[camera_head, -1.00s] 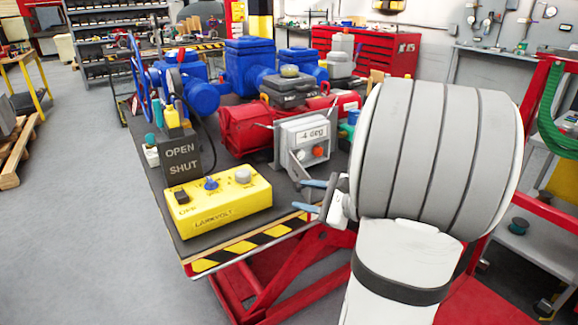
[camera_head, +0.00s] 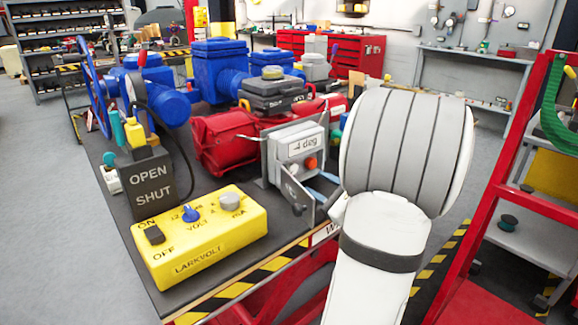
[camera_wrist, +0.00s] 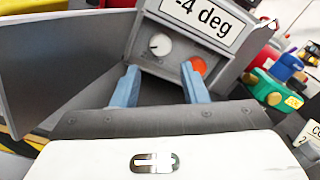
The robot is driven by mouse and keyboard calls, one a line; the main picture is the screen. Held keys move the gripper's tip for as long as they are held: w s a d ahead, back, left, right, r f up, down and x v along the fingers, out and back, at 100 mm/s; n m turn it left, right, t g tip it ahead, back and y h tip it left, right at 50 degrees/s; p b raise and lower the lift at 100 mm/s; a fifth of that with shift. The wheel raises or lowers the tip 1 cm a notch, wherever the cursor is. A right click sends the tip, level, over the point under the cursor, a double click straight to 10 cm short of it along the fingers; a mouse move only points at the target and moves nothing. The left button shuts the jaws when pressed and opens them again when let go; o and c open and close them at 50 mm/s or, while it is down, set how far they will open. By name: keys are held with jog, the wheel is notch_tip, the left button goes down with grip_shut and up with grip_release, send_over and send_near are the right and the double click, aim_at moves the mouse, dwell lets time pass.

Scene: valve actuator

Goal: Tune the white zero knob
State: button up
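The grey actuator box (camera_head: 292,142) has a display reading "-4 deg" (camera_wrist: 205,18). Below the display sit a white knob (camera_wrist: 160,44) with a dark mark and an orange knob (camera_wrist: 199,65) to its right. The orange knob also shows in the head view (camera_head: 310,163). My gripper (camera_wrist: 159,76) is open, its two blue fingers apart with nothing between them. The fingers point at the box, the left one below and left of the white knob, the right one near the orange knob. In the head view, the box's grey flap and my arm partly hide the fingers.
The flap (camera_head: 297,193) stands open at the front of the box, and a large grey panel (camera_wrist: 55,65) fills the left of the wrist view. A yellow LARKVOLT box (camera_head: 200,238) and an OPEN/SHUT block (camera_head: 150,185) stand to the left. Red and green parts (camera_wrist: 275,90) lie right.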

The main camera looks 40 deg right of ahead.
aim_at(294, 170)
jog(key=w, duration=0.8)
jog(key=shift+w+a, duration=0.15)
jog(key=shift+a, duration=0.25)
jog(key=shift+c, duration=0.6)
jog(key=c, duration=0.6)
